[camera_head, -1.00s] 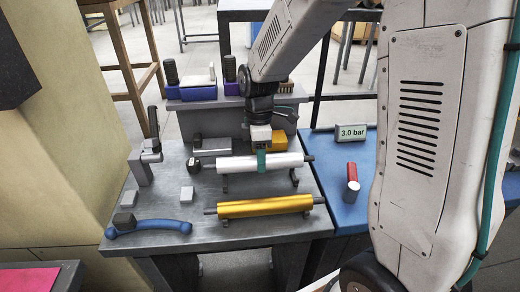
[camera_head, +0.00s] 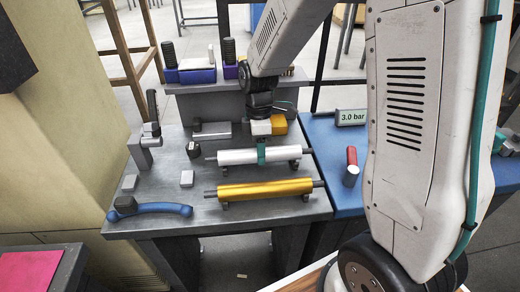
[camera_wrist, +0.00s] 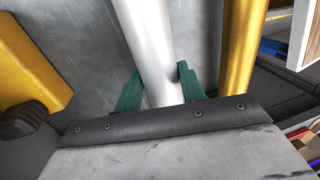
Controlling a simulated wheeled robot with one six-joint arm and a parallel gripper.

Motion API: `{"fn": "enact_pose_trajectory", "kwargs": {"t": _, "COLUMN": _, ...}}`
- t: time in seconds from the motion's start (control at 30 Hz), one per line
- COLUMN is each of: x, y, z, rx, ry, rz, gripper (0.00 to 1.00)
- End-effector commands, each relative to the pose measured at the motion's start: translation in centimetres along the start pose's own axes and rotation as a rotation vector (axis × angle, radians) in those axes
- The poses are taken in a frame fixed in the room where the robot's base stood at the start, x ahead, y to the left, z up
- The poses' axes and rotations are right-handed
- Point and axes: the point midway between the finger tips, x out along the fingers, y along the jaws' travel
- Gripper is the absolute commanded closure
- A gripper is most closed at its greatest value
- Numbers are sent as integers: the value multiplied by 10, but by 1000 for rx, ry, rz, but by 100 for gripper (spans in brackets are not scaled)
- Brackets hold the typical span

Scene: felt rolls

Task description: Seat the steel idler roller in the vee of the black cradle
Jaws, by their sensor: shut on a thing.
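The steel idler roller (camera_head: 237,157) is a pale silver cylinder with thin dark shaft ends, lying level across the bench. My gripper (camera_head: 261,154) has green fingers and is shut around the roller's middle from above. In the wrist view the roller (camera_wrist: 150,45) runs between both fingers of my gripper (camera_wrist: 162,88). The black cradle (camera_head: 222,167) shows as small dark supports beneath the roller near its two ends. The roller is close above or touching them; I cannot tell whether it rests in the vee, as the roller hides it.
A gold roller (camera_head: 265,188) lies parallel in front on its own supports. A blue curved handle (camera_head: 160,210), small grey blocks (camera_head: 187,178) and a yellow block (camera_head: 279,124) share the grey bench (camera_head: 200,222). A blue table (camera_head: 343,203) with a red-and-white cylinder (camera_head: 351,165) adjoins on the right.

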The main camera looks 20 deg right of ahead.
Motion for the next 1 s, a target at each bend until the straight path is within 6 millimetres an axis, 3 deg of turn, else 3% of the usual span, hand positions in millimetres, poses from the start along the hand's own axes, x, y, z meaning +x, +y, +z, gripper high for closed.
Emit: {"fn": "enact_pose_trajectory", "kwargs": {"t": 1.0, "x": 10, "y": 2, "z": 0, "rx": 0, "ry": 0, "rz": 1, "gripper": 92}}
